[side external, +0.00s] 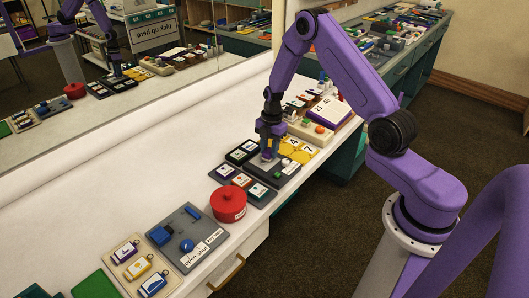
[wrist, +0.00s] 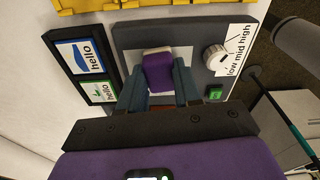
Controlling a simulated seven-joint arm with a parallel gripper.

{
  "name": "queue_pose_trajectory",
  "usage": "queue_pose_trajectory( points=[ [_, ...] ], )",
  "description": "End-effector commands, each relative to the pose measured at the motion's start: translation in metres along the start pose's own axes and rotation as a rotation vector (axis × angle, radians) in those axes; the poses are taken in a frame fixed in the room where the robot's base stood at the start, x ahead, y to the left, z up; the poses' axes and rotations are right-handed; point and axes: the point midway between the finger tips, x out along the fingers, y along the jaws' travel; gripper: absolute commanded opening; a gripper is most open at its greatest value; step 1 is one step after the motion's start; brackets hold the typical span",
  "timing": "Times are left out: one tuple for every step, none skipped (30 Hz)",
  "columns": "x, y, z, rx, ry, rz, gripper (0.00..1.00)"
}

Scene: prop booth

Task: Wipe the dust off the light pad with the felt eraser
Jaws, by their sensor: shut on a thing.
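My gripper (wrist: 159,86) is shut on the felt eraser (wrist: 159,72), a purple block with a cream felt edge, held between both fingers. The light pad (wrist: 196,31) is a dark grey unit with a white dial marked low, mid, high, a green button and a pale panel (wrist: 184,52). The eraser is over the pale panel; I cannot tell whether it touches. My gripper and the eraser cover part of the panel, and I cannot make out dust. In the side view my gripper (side external: 268,153) points down over the light pad (side external: 287,179).
A red lidded pot (side external: 229,204) and a grey board (side external: 188,238) are nearer the camera. A mirror (side external: 150,60) backs the white counter, whose left middle is clear.

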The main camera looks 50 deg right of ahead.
Motion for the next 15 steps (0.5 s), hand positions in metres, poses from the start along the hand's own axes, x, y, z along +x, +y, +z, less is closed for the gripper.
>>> queue_pose_trajectory(
  points=[
    [0.0,-0.001,0.006,0.003,0.0,-0.001,0.05],
    [0.0,-0.002,0.009,0.003,0.0,-0.001,0.05],
    [-0.001,-0.002,0.012,0.003,0.0,-0.001,0.05],
    [-0.001,-0.002,0.015,0.003,0.0,-0.001,0.05],
    [-0.001,-0.003,0.017,0.003,0.0,-0.001,0.05],
    [-0.002,-0.003,0.021,0.003,0.0,0.0,0.05],
    [-0.002,-0.004,0.024,0.003,-0.001,-0.001,0.05],
    [-0.002,-0.004,0.025,0.002,0.0,-0.001,0.05],
    [-0.002,-0.003,0.018,-0.003,0.0,-0.002,0.05],
    [-0.001,-0.002,0.015,-0.003,0.0,-0.002,0.05],
    [-0.001,-0.002,0.012,-0.002,0.0,-0.002,0.05],
    [-0.001,-0.002,0.009,-0.001,0.001,-0.002,0.05],
    [0.0,-0.001,0.006,-0.001,0.001,-0.003,0.05],
    [0.0,-0.001,0.003,-0.002,0.001,-0.003,0.05],
    [0.001,-0.001,-0.001,-0.003,0.001,-0.002,0.05]
  ],
)
